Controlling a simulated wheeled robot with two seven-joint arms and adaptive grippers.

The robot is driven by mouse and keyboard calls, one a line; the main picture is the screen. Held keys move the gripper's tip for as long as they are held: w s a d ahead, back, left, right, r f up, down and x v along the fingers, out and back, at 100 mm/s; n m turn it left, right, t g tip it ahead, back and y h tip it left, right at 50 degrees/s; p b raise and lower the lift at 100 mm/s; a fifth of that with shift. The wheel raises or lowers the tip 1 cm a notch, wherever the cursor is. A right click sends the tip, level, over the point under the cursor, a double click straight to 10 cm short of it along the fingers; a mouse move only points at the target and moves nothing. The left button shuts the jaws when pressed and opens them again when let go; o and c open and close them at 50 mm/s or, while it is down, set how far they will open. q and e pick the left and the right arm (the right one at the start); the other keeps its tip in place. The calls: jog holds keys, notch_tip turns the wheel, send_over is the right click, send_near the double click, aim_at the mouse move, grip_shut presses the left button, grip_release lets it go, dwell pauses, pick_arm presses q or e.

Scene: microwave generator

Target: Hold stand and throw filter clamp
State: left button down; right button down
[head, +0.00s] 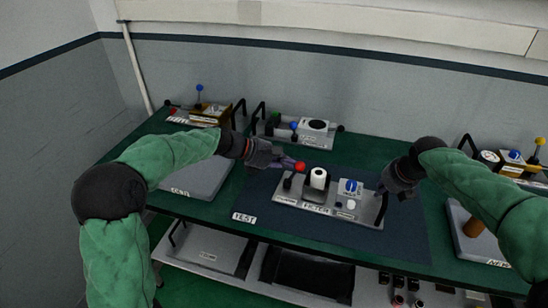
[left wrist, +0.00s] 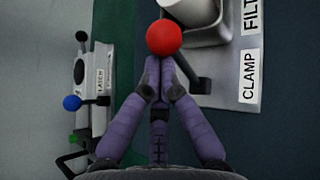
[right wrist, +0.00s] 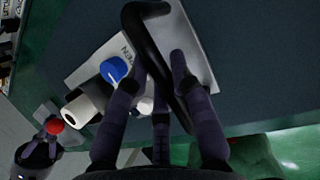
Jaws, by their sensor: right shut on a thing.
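The grey stand (head: 325,213) sits on the dark mat, carrying a white cylindrical filter (head: 318,179) and a blue knob (head: 351,187). The filter clamp's black lever (left wrist: 198,84) is at the stand's left end and carries a red ball (head: 300,165). My left gripper (head: 290,163) has its fingertips together at the red ball; the ball (left wrist: 164,37) partly hides the tips in the left wrist view. My right gripper (head: 383,188) is shut on the stand's black end handle (right wrist: 153,50), with fingers on both sides of it.
A grey plate (head: 195,178) lies left of the mat. Behind are a unit with a blue-ball lever (head: 316,125) and a brown unit (head: 210,113). Another plate with a brown cylinder (head: 473,228) is at the right. A lower shelf (head: 210,250) is below the bench.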

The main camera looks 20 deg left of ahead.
pick_arm(q)
jog(key=shift+d, duration=0.3)
pick_arm(e)
jog(key=shift+s+a+f, duration=0.15)
jog(key=shift+s+f, duration=0.05)
jog(key=shift+f, duration=0.3)
pick_arm(q)
jog(key=shift+a+r, duration=0.2)
jog(key=shift+r, duration=0.3)
jog(key=a+r, duration=0.2)
jog(key=r, duration=0.1)
jog(key=v, duration=1.2)
